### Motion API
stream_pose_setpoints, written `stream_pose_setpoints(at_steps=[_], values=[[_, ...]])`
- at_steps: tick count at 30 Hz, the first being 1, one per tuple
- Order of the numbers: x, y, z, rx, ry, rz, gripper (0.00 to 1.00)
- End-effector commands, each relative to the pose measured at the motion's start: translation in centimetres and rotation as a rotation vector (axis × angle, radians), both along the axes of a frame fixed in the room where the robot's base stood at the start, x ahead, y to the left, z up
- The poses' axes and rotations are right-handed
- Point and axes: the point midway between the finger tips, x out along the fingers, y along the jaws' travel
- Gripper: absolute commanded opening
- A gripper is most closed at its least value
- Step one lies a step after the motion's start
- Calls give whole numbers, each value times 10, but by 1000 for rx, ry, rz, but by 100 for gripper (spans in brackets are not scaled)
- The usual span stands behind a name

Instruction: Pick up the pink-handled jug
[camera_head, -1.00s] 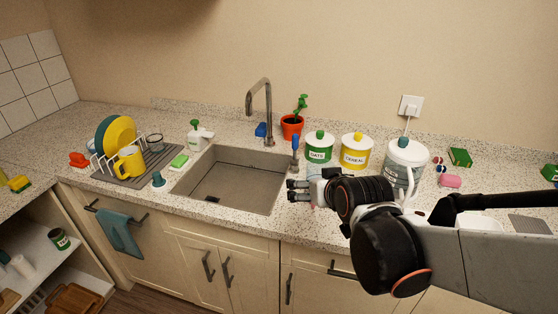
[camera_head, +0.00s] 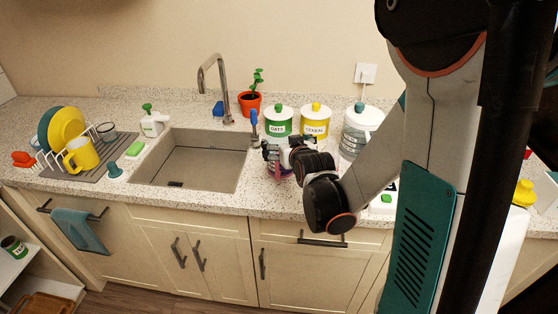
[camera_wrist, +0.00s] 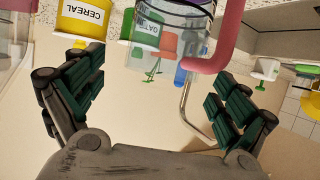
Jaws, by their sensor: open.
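Only a little pink of the jug (camera_head: 284,172) shows there.
Behind the jug stand the green oats canister (camera_head: 278,122) and yellow cereal canister (camera_head: 315,120). A white kettle (camera_head: 358,128) is to the right. The sink (camera_head: 195,160), a blue-handled brush (camera_head: 254,122) and a potted plant (camera_head: 249,101) are to the left.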

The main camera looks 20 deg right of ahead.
Motion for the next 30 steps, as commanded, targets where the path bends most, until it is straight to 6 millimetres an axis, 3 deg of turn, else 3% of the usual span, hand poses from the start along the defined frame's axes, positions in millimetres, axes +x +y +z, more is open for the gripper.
stream_pose_setpoints(at_steps=[3, 13, 21, 29, 30], values=[[16, -3, -8, 0, 0, 0, 94], [34, -5, -14, 1, 0, 1, 94], [69, -10, -27, 1, 1, 0, 94], [73, -10, -27, 1, 1, 0, 94], [73, -10, -27, 1, 1, 0, 87]])
